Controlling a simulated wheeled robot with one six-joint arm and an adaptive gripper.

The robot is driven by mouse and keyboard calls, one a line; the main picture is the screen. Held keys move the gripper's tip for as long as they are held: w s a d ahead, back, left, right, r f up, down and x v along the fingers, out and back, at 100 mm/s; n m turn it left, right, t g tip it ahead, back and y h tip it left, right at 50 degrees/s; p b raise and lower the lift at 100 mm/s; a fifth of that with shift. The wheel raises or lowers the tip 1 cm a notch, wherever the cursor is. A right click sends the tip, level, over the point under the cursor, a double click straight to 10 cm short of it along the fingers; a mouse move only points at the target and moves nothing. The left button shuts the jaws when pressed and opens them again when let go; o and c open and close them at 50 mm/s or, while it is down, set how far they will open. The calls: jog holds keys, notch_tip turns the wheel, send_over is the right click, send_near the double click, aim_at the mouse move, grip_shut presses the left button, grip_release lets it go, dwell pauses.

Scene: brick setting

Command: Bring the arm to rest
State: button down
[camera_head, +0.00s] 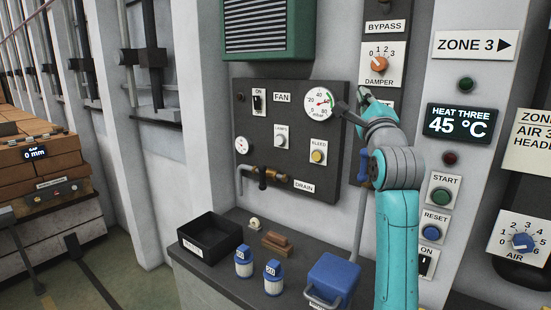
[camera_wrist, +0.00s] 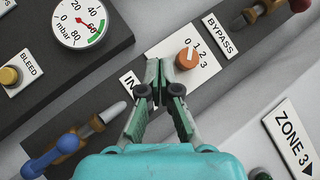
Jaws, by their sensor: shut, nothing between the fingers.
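My gripper (camera_wrist: 166,75) is shut and empty in the wrist view, its fingertips together in front of the panel strip, close to the orange damper knob (camera_wrist: 187,58). In the head view my teal arm rises on the right and its end is near the strip below the damper knob (camera_head: 379,64). The fingertips are small there and partly hidden by the wrist. I cannot tell whether the fingertips touch the panel. Part of a label under the knob is hidden by the fingers.
The fan panel (camera_head: 270,110) with a gauge (camera_head: 321,103) is left of the arm. A bench below holds a black tray (camera_head: 210,238), blue-capped bottles (camera_head: 273,278) and a blue box (camera_head: 333,280). The heat display (camera_head: 459,122) and buttons are close on the right.

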jog(key=s+f+n+g, duration=0.1)
jog(key=s+f+n, duration=0.2)
jog(key=f, duration=1.1)
jog(key=s+f+n+g, duration=0.1)
jog(key=s+f+n, duration=0.15)
jog(key=f, duration=1.25)
jog(key=s+a+f+n+g, duration=0.2)
jog(key=s+f+n, duration=0.3)
jog(key=s+f, duration=1.2)
jog(key=s+f+n+g, duration=0.1)
jog(key=s+f+n, duration=0.2)
jog(key=s+f, duration=0.5)
jog(key=s+f+n+g, duration=0.1)
jog(key=s+f+n, duration=0.3)
jog(key=s, duration=0.9)
jog(key=s+r+n+g, duration=0.2)
jog(key=s+n, duration=0.3)
jog(key=s, duration=1.5)
jog(key=shift+s+a+y, duration=0.25)
jog(key=shift+a+y, duration=0.05)
jog(key=shift+y, duration=0.1)
